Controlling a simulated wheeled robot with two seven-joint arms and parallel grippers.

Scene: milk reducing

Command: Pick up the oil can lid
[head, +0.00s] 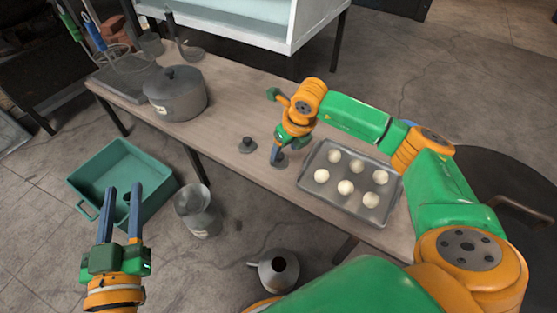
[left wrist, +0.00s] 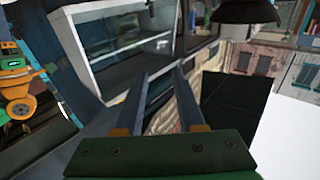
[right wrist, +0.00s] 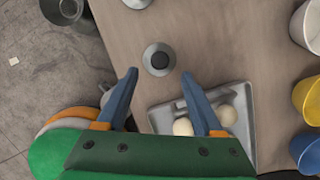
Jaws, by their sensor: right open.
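A metal can (head: 278,270) stands low beside the table. My left gripper (head: 124,188) is open and empty.
A tray (head: 310,182) of pale dough balls lies right of the lids. A lidded pot (head: 175,95) stands toward the table's far left. Bare tabletop lies between pot and lids.

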